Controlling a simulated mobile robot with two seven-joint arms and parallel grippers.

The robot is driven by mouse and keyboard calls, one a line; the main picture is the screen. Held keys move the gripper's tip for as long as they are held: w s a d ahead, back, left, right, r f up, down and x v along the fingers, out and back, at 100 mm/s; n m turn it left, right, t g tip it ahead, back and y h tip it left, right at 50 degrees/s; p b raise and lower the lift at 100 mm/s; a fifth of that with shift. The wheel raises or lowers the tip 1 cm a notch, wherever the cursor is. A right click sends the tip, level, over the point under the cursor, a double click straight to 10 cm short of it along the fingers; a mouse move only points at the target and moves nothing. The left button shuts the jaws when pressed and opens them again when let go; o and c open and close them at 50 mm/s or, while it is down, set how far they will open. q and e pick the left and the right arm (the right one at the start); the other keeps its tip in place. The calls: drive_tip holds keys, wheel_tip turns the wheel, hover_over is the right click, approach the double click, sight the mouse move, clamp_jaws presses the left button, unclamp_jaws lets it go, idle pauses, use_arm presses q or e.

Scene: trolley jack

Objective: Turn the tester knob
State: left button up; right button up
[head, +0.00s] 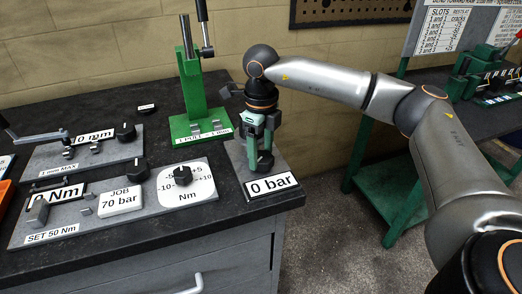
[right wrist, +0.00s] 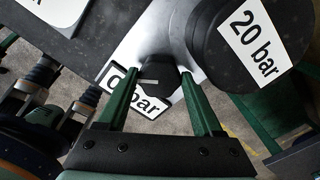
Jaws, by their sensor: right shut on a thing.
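The tester stands at the right corner of the bench, with a white "0 bar" label (head: 271,185) at its front. The tester knob is dark, with a white mark on top, and shows between the fingers in the right wrist view (right wrist: 158,76). My right gripper (head: 261,150) points down over the tester and is shut on the knob. Its green fingers (right wrist: 160,82) lie on either side of it. A round black part marked "20 bar" (right wrist: 255,48) stands beside the right finger. The gripper partly hides the tester in the head view. My left gripper is not in view.
A green press (head: 200,105) stands behind and left of the tester. A grey panel with a torque dial knob (head: 182,175) and a "JOB 70 bar" plate (head: 120,201) lies left. Another knob (head: 126,132) is further back. A green table (head: 375,150) stands right across a gap.

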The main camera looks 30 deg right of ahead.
sight(262, 155)
drive_tip(key=m, duration=0.4)
drive_tip(key=shift+d+r+p, duration=0.1)
drive_tip(key=shift+p, duration=0.25)
drive_tip(key=shift+m, duration=1.7)
drive_tip(key=shift+w+d, duration=0.1)
drive_tip(key=o, duration=1.4)
drive_tip(key=shift+c, duration=0.2)
wheel_tip(262, 155, up, 12)
drive_tip(key=shift+r+p, duration=0.2)
drive_tip(key=shift+p, duration=0.25)
